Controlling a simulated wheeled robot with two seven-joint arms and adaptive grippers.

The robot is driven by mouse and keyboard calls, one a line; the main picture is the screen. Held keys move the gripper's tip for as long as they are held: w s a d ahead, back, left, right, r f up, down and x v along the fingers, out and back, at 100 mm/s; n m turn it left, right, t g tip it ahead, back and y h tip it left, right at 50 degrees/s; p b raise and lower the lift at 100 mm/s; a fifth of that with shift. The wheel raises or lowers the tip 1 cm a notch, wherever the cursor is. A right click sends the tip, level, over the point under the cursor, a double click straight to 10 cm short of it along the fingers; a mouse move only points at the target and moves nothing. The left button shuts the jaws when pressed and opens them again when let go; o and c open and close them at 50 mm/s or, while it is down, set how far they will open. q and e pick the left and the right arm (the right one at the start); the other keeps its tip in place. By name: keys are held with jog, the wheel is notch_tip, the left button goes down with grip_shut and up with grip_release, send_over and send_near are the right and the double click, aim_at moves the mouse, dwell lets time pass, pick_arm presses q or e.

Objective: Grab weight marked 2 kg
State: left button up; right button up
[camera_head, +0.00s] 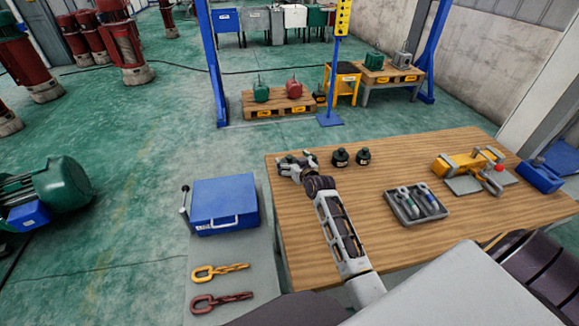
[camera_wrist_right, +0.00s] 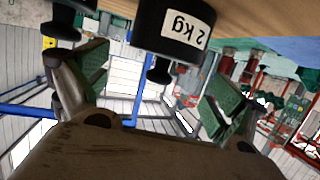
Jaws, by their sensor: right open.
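The weight marked 2 kg (camera_wrist_right: 175,28) is a black knobbed cylinder with a white label, large and close in the right wrist view, where the picture is upside down. My right gripper (camera_wrist_right: 155,90) is open, its green-padded fingers spread to either side of the weight's knob. I see no contact. In the head view my right gripper (camera_head: 297,165) is over the left end of the wooden table. Two black weights (camera_head: 341,157) (camera_head: 363,156) stand to its right; their labels are too small to read there. My left gripper is not in view.
Another black weight (camera_wrist_right: 64,18) is close beside the 2 kg one. A grey tray with shackles (camera_head: 415,205) and a yellow hoist part (camera_head: 470,165) lie farther right on the table (camera_head: 300,235). A blue box (camera_head: 224,205) and chain links (camera_head: 220,271) are left.

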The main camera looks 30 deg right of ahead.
jog(key=shift+x, duration=1.3)
grip_shut()
jog(key=shift+w+r, duration=0.2)
jog(key=shift+r, duration=0.2)
